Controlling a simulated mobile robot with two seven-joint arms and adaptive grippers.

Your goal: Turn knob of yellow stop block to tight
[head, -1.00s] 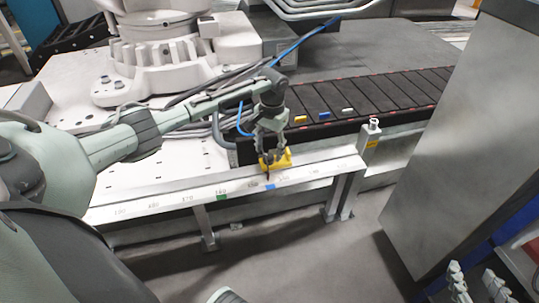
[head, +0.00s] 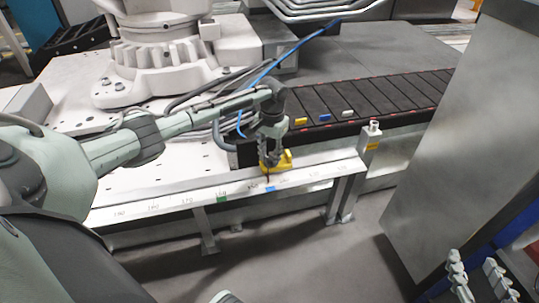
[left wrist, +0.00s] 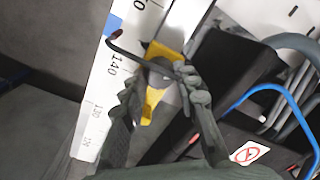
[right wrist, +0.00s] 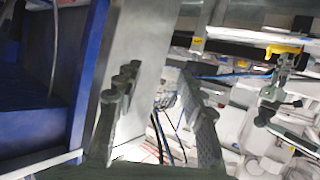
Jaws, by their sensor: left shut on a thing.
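The yellow stop block (head: 286,161) sits on the white ruler rail (head: 190,200) along the bench's front edge. My left gripper (head: 269,160) reaches down over it from above. In the left wrist view, the left gripper (left wrist: 162,82) has its fingers on either side of the block's grey round knob (left wrist: 160,70) and is shut on it. A dark bent lever (left wrist: 122,50) sticks out from the knob over the rail. Yellow parts of the block (left wrist: 151,106) show between the fingers; the rest is hidden. My right gripper (right wrist: 160,75) is open and empty, away from the rail at the lower right (head: 473,267).
A black conveyor (head: 370,100) with small yellow, blue and white pieces lies behind the block. A white robot base (head: 165,70) stands at the back left, with cables beside my left arm. A large metal panel (head: 460,130) fills the right side.

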